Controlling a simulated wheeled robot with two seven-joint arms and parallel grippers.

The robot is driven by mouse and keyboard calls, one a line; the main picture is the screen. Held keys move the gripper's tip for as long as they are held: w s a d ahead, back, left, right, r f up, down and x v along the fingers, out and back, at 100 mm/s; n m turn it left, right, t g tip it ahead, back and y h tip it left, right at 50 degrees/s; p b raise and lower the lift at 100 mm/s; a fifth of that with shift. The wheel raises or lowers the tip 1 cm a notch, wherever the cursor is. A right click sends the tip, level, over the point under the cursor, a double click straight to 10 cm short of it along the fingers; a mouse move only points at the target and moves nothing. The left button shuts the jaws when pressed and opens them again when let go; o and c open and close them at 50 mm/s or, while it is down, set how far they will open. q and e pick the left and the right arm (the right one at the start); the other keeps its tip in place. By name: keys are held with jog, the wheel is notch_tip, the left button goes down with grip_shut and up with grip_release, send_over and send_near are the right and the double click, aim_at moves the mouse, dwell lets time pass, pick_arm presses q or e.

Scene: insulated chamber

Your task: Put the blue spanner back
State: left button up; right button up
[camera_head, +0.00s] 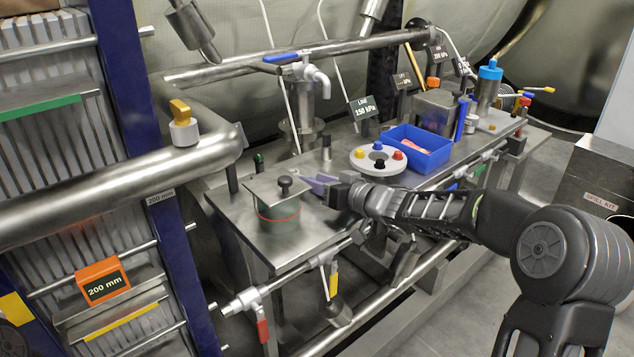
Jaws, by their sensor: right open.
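My right gripper (332,190) reaches in from the right over the steel bench (240,222). Its jaws are open and point left, towards a capped cylindrical vessel (278,205) with a black knob. A bluish-purple piece (317,184) shows just beyond the fingertips; it may be the blue spanner, but the gripper partly hides it. I cannot tell whether the fingers touch it. My left gripper is not in view.
A round white plate with coloured knobs (362,163) and a blue tray (437,157) stand behind my right wrist. A blue-handled valve (283,58) rises at the back. A thick pipe (90,196) crosses the left. Valves hang below the bench's front edge.

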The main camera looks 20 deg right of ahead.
jog(key=shift+d+f, duration=0.15)
jog(key=shift+f, duration=0.05)
jog(key=shift+s+d+r, duration=0.1)
jog(key=shift+s+d, duration=0.2)
jog(key=shift+s, duration=0.2)
jog(key=p+v, duration=0.1)
jog(key=v, duration=0.5)
jog(key=shift+s+r+p, duration=0.25)
jog(key=shift+s+p, duration=0.05)
jog(key=shift+p, duration=0.1)
jog(key=shift+a, duration=0.1)
